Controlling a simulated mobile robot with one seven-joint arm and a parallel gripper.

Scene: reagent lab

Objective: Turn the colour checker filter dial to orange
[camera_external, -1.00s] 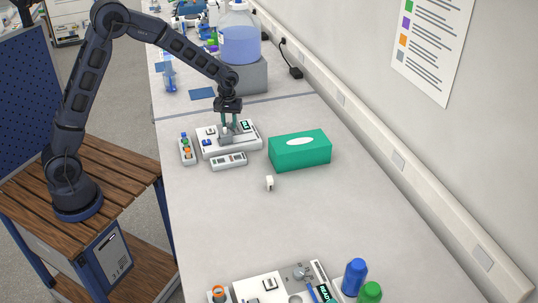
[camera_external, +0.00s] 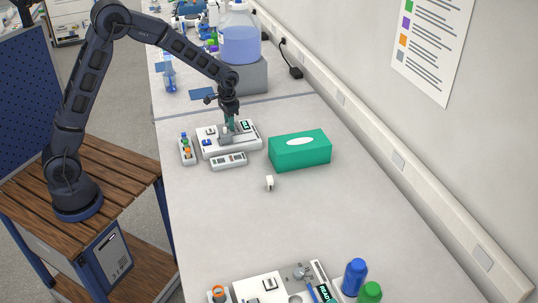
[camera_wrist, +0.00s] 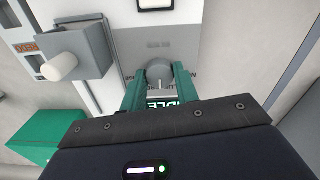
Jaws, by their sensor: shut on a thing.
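The white colour checker (camera_external: 210,150) stands on the bench in the external view, below my gripper (camera_external: 229,127). In the wrist view its round grey dial (camera_wrist: 158,70) sits between the two teal fingers of my gripper (camera_wrist: 160,80), which is shut on it. The lettering around the dial is mostly covered, so I cannot tell which colour it points to. A grey block with a pale knob (camera_wrist: 60,67) is on the left in the wrist view.
A green tissue box (camera_external: 300,151) stands to the right of the checker. A strip with coloured caps (camera_external: 187,150) lies to its left, and a small grey rack (camera_external: 229,161) in front.

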